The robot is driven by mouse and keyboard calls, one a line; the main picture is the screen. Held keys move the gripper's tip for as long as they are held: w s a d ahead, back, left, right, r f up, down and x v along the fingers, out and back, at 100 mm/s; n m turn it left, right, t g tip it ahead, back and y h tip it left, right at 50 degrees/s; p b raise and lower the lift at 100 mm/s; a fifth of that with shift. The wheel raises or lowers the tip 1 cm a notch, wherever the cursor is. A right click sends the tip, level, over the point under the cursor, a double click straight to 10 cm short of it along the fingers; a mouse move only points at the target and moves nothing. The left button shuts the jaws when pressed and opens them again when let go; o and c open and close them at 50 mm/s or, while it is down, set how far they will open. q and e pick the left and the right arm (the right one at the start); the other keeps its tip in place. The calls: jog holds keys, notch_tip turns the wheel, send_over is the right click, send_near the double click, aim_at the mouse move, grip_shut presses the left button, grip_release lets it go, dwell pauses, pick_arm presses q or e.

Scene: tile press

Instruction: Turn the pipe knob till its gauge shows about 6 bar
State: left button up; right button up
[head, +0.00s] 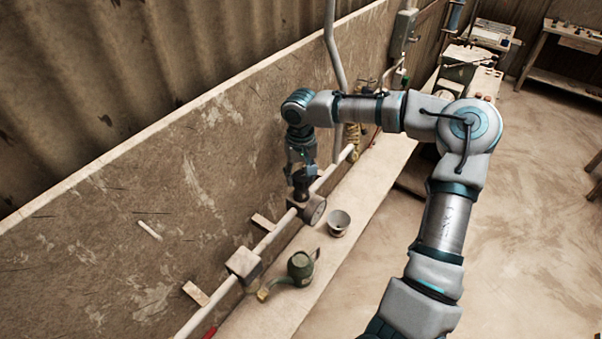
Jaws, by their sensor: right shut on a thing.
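The pale pipe (267,241) runs along the board wall above a narrow bench. The dark pipe knob (300,190) stands up from a block on the pipe. My right gripper (301,172) comes down from above and is shut on the knob; its fingertips are small and partly hidden at this distance. The round gauge (318,212) sits on the right side of that block. Its face is too small and turned too far for me to read the needle. My left gripper is not in view.
A pipe block (243,264) is nearer. A vertical conduit (335,70) rises behind my right arm. The floor at right is clear.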

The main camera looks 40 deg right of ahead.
aim_at(302, 175)
jog(key=shift+s+f, duration=0.2)
jog(key=shift+f, duration=0.05)
jog(key=o, duration=1.2)
jog(key=shift+a+r, duration=0.1)
jog(key=shift+c, duration=0.2)
jog(key=shift+r, duration=0.1)
notch_tip(302, 175, up, 12)
